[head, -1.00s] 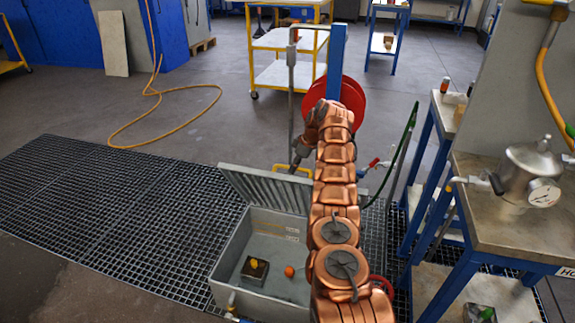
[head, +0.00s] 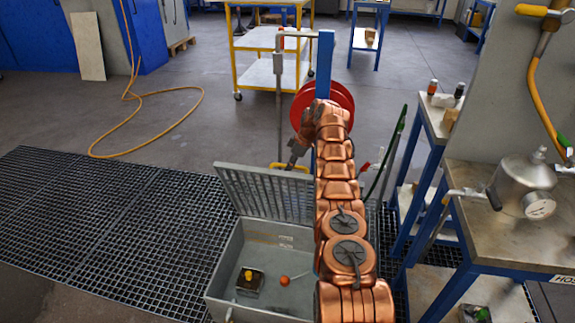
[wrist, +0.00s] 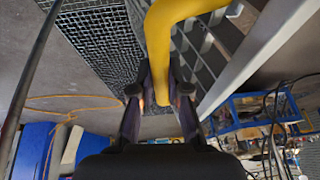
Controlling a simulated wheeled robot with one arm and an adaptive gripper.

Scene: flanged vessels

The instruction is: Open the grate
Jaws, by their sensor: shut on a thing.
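The grey grate (head: 262,192) is a slatted lid along the far side of an open grey box (head: 222,275). It stands raised and tilted steeply, its lower edge at the box rim. A yellow handle (head: 290,167) is at its top edge. My gripper (head: 292,162) is at this handle, partly hidden by my copper-coloured arm. In the wrist view my gripper's fingers (wrist: 162,92) are closed around the yellow handle (wrist: 156,45), with the grate's slats (wrist: 207,50) behind it. My arm hides the right side of the box.
Inside the box lie a small block with a yellow top (head: 249,281) and an orange ball (head: 284,280). A red hose reel (head: 340,100) stands behind my arm. A blue-framed bench (head: 425,215) with a steel vessel (head: 525,185) is at right. The floor grating (head: 100,225) at left is clear.

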